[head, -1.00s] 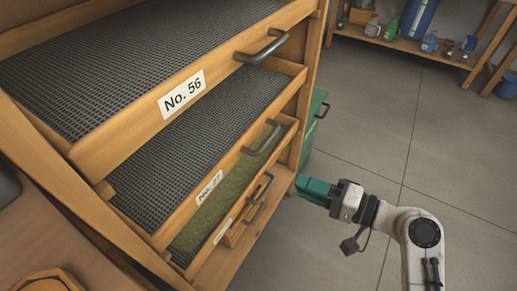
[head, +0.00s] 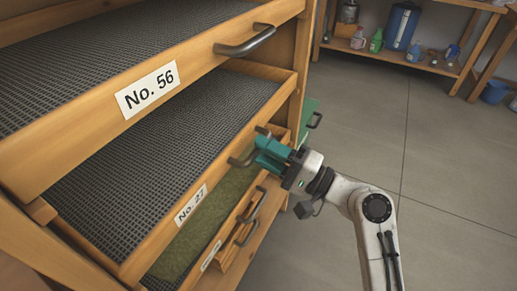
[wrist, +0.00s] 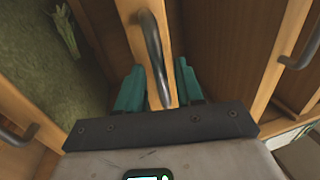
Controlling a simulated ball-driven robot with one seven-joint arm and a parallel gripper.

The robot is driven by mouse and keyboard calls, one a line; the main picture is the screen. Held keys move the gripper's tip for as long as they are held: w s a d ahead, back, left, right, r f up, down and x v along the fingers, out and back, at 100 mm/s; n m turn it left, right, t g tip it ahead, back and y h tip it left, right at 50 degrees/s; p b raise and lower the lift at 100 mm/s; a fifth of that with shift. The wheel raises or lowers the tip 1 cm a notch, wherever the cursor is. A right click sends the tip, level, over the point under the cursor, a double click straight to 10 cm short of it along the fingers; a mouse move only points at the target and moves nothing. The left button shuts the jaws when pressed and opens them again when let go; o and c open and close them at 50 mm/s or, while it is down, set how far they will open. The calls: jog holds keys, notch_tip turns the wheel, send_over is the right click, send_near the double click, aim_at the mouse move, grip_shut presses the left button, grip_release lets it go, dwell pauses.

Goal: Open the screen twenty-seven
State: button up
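Screen twenty-seven is a wooden-framed mesh drawer (head: 150,165) with a "No. 27" label (head: 190,204) on its front bar. It sits below the No. 56 screen. Its dark curved handle (head: 241,160) is partly hidden by my gripper (head: 268,154) in the head view. In the wrist view, my gripper (wrist: 159,88) has its teal fingers apart, one on each side of the dark handle (wrist: 153,50). The handle's near end lies between the fingers, with gaps visible beside it. I cannot tell whether either finger touches it.
The No. 56 screen (head: 146,88) juts out above, with its own handle (head: 245,42). Green plant matter (head: 205,225) lies in a tray below, and lower handles (head: 254,204) are close by. A green bin (head: 309,117) stands behind. The grey floor (head: 420,200) at right is clear.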

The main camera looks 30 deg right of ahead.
jog(key=shift+x, duration=0.95)
grip_shut()
